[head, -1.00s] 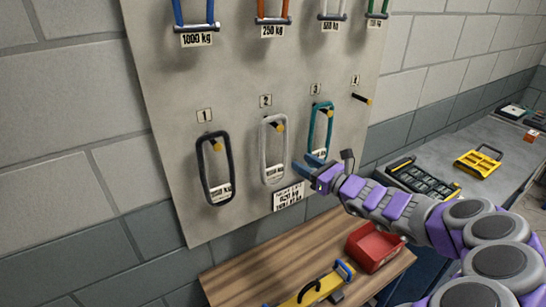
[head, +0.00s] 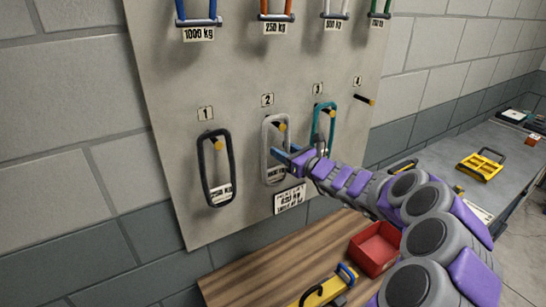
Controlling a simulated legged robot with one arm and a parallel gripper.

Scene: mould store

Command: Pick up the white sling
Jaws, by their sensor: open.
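The white sling (head: 266,139) is a pale closed loop hanging on the peg under label 2 on the grey board, with a printed tag at its lower end. My gripper (head: 281,155) is at the sling's right side, with its blue fingers open. The fingertips overlap the sling's lower right part in the picture; I cannot tell whether they touch it. The gripper hides part of the sling's right strand.
A black sling (head: 204,166) hangs at peg 1 and a teal sling (head: 315,119) at peg 3, close to my arm. Peg 4 (head: 365,99) is empty. Below stand a wooden bench (head: 235,278) and a red bin (head: 375,252).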

